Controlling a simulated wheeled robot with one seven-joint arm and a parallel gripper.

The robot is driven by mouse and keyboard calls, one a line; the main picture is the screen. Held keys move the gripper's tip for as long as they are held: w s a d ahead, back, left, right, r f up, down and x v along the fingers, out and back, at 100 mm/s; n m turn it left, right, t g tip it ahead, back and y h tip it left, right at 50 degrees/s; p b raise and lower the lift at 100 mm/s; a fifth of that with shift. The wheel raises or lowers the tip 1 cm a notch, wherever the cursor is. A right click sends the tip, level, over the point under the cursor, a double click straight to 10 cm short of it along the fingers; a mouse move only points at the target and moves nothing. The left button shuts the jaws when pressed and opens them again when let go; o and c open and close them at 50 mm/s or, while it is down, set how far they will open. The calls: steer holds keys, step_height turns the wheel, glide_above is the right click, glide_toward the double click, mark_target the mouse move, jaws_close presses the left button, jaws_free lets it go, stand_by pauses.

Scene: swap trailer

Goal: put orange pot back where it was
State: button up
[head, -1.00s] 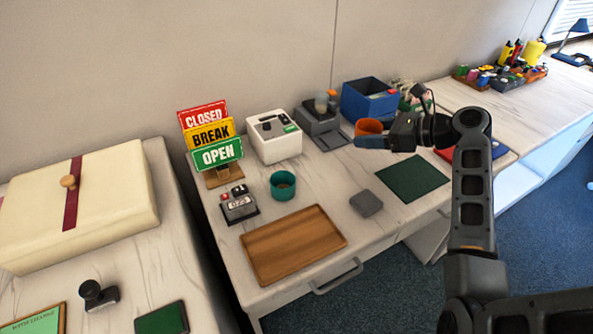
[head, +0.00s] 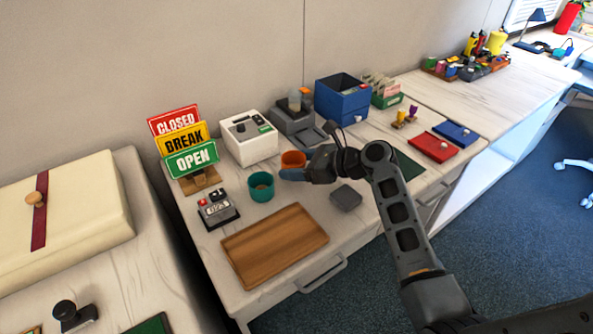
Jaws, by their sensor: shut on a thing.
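The orange pot (head: 293,158) is at the fingertips of my gripper (head: 292,170), in the middle of the head view. My gripper is shut on the orange pot, reaching in from the right, and partly hides it. Whether the pot touches the table cannot be told. The teal pot (head: 261,186) stands on the table just left of and nearer than the orange pot. The dark green mat (head: 409,167) lies to the right, partly hidden behind my arm.
A wooden tray (head: 275,245) lies at the table's front. A grey block (head: 346,197), a counter device (head: 218,210), a white box (head: 249,137), a grey scale (head: 296,120), a blue bin (head: 341,100) and a sign stand (head: 199,180) stand around. Red and blue pads (head: 434,147) lie right.

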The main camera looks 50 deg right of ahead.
steer(key=shift+f, duration=1)
steer(key=shift+f, duration=0.15)
steer(key=o, duration=1)
steer(key=shift+r, duration=0.2)
steer(key=v, duration=1.2)
steer(key=shift+d+f+p, duration=0.1)
steer(key=shift+f+p, duration=0.05)
steer(key=shift+p, duration=0.15)
